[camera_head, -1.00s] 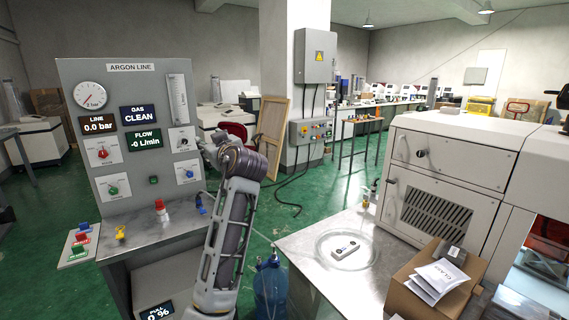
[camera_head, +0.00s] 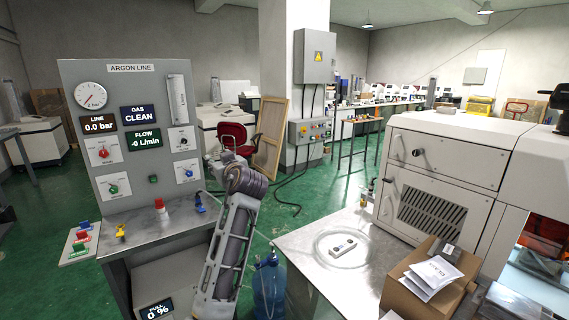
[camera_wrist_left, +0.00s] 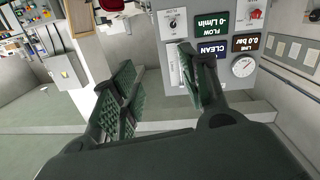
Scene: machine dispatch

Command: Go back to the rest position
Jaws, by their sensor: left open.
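My left arm (camera_head: 230,245) rises from the bottom of the head view, between the argon line panel and the metal bench. My left gripper (camera_head: 217,166) is partly hidden at the far end of that arm, just right of the panel and apart from it. In the left wrist view the left gripper (camera_wrist_left: 160,78) shows two green padded fingers spread apart with nothing between them. My right gripper is not in view.
The argon line panel (camera_head: 130,75) with knobs and gauge stands left; it appears upside down in the wrist view. A blue bottle (camera_head: 268,290) stands between.

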